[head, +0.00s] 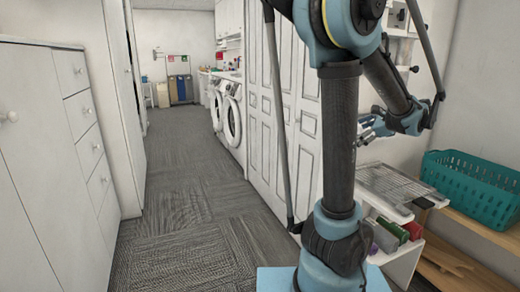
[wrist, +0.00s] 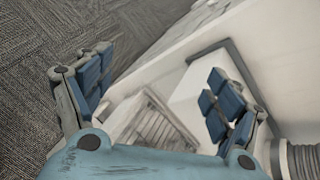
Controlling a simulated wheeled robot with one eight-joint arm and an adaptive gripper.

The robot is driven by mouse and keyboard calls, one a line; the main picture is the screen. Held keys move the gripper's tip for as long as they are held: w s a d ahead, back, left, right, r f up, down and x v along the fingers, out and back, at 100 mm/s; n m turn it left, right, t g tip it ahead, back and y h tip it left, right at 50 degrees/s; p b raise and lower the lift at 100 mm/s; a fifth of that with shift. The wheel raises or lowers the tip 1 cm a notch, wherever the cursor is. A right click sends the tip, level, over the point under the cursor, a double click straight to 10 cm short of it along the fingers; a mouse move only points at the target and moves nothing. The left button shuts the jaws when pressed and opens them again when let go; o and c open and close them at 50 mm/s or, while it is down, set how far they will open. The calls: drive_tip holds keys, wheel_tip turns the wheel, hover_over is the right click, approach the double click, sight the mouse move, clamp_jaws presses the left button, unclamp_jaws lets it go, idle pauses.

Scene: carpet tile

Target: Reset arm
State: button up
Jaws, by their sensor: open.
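My arm stands at the right of the head view, with its lower part upright and its upper part bent over to the right. My gripper (head: 372,128) is partly hidden behind the arm, above the wire rack. In the wrist view my gripper (wrist: 158,88) has its two blue-padded fingers spread wide apart, with nothing between them. Beyond the fingers are carpet, a white surface and a slatted grey item (wrist: 155,128).
A wire rack (head: 385,186) tops a small white shelf unit on the right. A teal basket (head: 480,185) sits on a wooden shelf (head: 470,222). A white cabinet (head: 40,140) stands left, washing machines (head: 232,120) farther back. The carpeted aisle (head: 185,170) is clear.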

drive_tip(key=s+a+f+n+g+h, duration=0.1)
drive_tip(key=s+a+f+n+g, duration=0.3)
drive_tip(key=a, duration=0.5)
drive_tip(key=s+a+f+n+g, duration=0.2)
drive_tip(key=s+a+f+n, duration=0.3)
drive_tip(key=s+a+n, duration=0.3)
drive_tip(key=s+a+f+n+g+h, duration=0.2)
drive_tip(key=s+f+n+h, duration=0.3)
drive_tip(key=s+f+n, duration=0.5)
drive_tip(key=shift+s+a+f+n, duration=0.35)
drive_tip(key=shift+s+a+n, duration=0.2)
drive_tip(key=shift+s, duration=0.9)
drive_tip(key=shift+w+f, duration=0.2)
drive_tip(key=shift+w, duration=0.25)
